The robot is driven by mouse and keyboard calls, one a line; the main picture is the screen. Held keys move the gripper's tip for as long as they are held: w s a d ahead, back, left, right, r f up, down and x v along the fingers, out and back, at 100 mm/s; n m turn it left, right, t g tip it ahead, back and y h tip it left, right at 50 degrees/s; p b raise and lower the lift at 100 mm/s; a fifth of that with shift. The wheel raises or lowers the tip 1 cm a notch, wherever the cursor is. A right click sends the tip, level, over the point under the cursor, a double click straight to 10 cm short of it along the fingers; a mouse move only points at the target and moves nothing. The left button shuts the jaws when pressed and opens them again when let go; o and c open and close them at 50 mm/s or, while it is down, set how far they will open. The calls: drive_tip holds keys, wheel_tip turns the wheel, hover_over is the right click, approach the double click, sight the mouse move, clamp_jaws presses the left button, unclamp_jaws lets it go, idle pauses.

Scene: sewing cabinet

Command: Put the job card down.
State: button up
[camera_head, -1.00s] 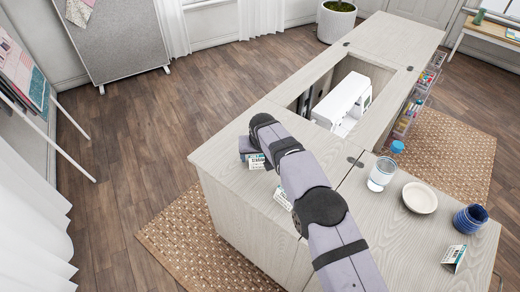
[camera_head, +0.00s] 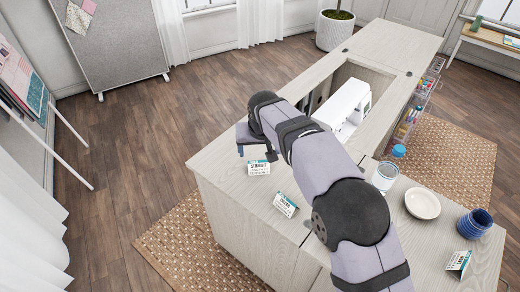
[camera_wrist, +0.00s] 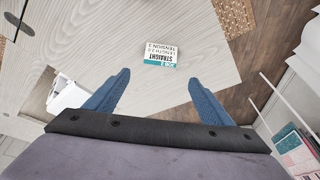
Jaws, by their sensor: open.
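A job card (camera_head: 259,168) with a teal band and the word "STRAIGHT" rests on the cabinet top near its left corner. It also shows in the wrist view (camera_wrist: 160,57), beyond and between my fingertips, touching neither. My gripper (camera_wrist: 157,80) is open and empty, its two blue fingers spread apart. In the head view my gripper (camera_head: 256,150) is just behind the card, partly hidden by my wrist. A second card (camera_head: 285,205) stands on the cabinet top to the right, and a third card (camera_head: 458,262) stands at the lower right.
The cabinet top (camera_head: 225,165) holds a white sewing machine (camera_head: 345,105) in its recess. A clear jar (camera_head: 385,176), a white bowl (camera_head: 422,204) and a blue ribbed cup (camera_head: 474,223) stand to the right. A bottle with a blue cap (camera_head: 398,151) is behind the jar.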

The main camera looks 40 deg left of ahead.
drive_tip(key=shift+s+d+r, duration=0.1)
drive_tip(key=shift+r, duration=0.1)
drive_tip(key=w+d+m+h, duration=0.1)
drive_tip(key=w+d+m, duration=0.15)
drive_tip(key=d, duration=1.15)
drive_tip(key=w+d+m+h, duration=0.1)
drive_tip(key=w+d, duration=0.3)
drive_tip(key=d, duration=1)
drive_tip(key=s+d+m+g+h, duration=0.1)
drive_tip(key=s+d, duration=0.3)
drive_tip(key=d, duration=0.4)
drive_tip(key=s+d+m+g, duration=0.1)
drive_tip(key=s+d+m, duration=0.15)
drive_tip(key=d, duration=0.55)
drive_tip(key=s+d+f+m+g, duration=0.1)
drive_tip(key=s+d+f, duration=0.3)
drive_tip(key=s+d, duration=0.5)
drive_tip(key=s+m, duration=0.1)
drive_tip(key=s, duration=0.3)
drive_tip(key=shift+s+d, duration=0.15)
drive_tip(key=shift+s, duration=0.05)
drive_tip(key=shift+r, duration=0.1)
